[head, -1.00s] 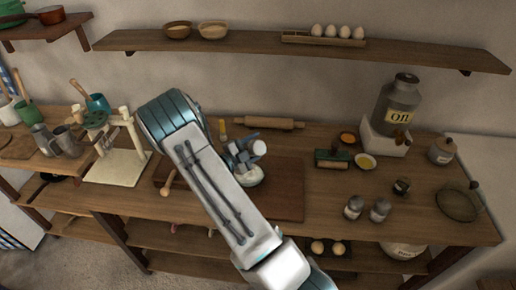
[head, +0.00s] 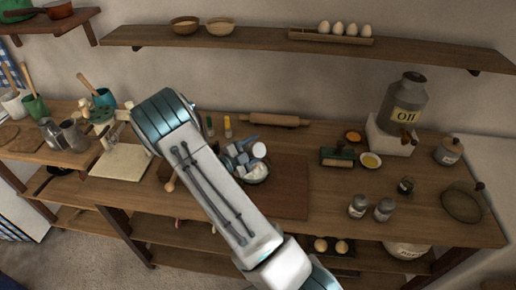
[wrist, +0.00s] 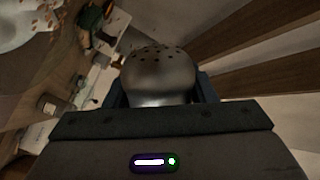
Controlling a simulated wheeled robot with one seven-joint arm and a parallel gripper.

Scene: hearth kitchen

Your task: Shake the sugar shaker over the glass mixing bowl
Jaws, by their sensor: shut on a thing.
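My gripper (head: 238,156) is shut on the sugar shaker (wrist: 160,68). In the wrist view the shaker's rounded metal top with dark holes sticks out beyond the fingers. In the head view a pale round end (head: 259,150) shows beside the fingers; I cannot tell which part it is. The glass mixing bowl (head: 265,175) stands on the wooden board with white contents, just below the gripper in the picture and partly covered by it. White contents with brown bits show at the wrist view's upper left corner. I cannot see any sugar falling.
The board (head: 288,190) is bare right of the bowl. A rolling pin (head: 273,120) and two small bottles (head: 228,126) are behind. Two grey-capped shakers (head: 371,208), an oil can (head: 404,100) and a yellow dish (head: 370,160) stand to the right. A shelf (head: 250,42) runs above.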

